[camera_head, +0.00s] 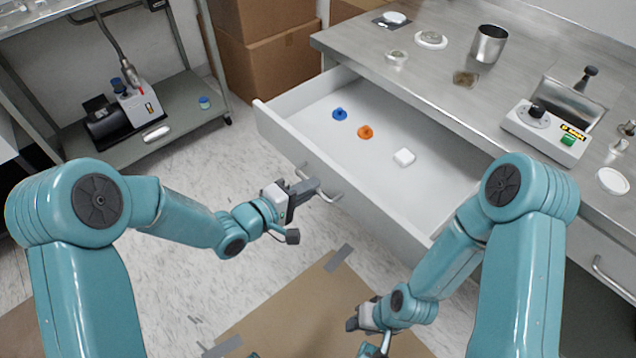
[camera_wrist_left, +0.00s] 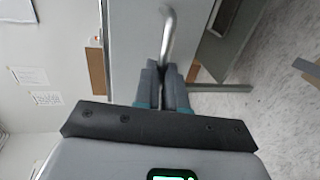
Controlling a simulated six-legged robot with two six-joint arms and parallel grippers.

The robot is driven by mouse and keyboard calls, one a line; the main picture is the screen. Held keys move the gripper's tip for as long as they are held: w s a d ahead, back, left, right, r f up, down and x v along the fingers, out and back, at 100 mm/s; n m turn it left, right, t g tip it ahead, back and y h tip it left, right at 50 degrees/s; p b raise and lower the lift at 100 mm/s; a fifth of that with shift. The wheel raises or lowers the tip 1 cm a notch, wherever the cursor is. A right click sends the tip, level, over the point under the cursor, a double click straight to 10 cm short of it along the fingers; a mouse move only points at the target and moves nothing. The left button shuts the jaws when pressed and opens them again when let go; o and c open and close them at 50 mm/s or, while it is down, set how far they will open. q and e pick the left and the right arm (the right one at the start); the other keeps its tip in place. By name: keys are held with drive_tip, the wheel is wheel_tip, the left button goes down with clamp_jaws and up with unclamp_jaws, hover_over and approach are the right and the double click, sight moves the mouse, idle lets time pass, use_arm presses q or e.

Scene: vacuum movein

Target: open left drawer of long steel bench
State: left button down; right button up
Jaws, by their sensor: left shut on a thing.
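The long steel bench (camera_head: 440,88) runs along the right of the head view. Its left drawer (camera_head: 315,110) is pulled well out, and its white inside shows. A blue piece (camera_head: 340,114), an orange piece (camera_head: 365,132) and a white block (camera_head: 404,157) lie in it. My left gripper (camera_head: 312,190) is shut on the drawer's bar handle (camera_head: 333,195). In the left wrist view the handle (camera_wrist_left: 168,35) runs in between the closed fingers (camera_wrist_left: 165,82). My right gripper (camera_head: 368,330) is low in front, away from the drawer; its fingers are mostly hidden.
A metal cup (camera_head: 489,44), a hot-plate-like device (camera_head: 548,130) and small dishes stand on the bench top. A second drawer handle (camera_head: 610,280) is at the right. A grey cart (camera_head: 185,105) with a pump (camera_head: 125,110) and cardboard boxes (camera_head: 270,60) stand behind. Brown sheet (camera_head: 290,310) covers floor in front.

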use_arm(q)
drive_tip(key=v, duration=0.3)
drive_tip(key=shift+s+a+f, duration=0.1)
drive_tip(key=shift+s+f, duration=0.05)
drive_tip(key=shift+f, duration=0.1)
use_arm(e)
drive_tip(key=shift+s+d+r, duration=0.15)
drive_tip(key=shift+s+d, duration=0.05)
drive_tip(key=shift+s, duration=0.25)
use_arm(q)
drive_tip(key=c, duration=1.2)
unclamp_jaws()
use_arm(e)
drive_tip(key=shift+w, duration=0.1)
use_arm(q)
drive_tip(key=p+v, duration=0.2)
drive_tip(key=v, duration=1.4)
drive_tip(key=shift+a+f, duration=0.1)
drive_tip(key=shift+a, duration=0.1)
use_arm(e)
drive_tip(key=shift+r, duration=0.9)
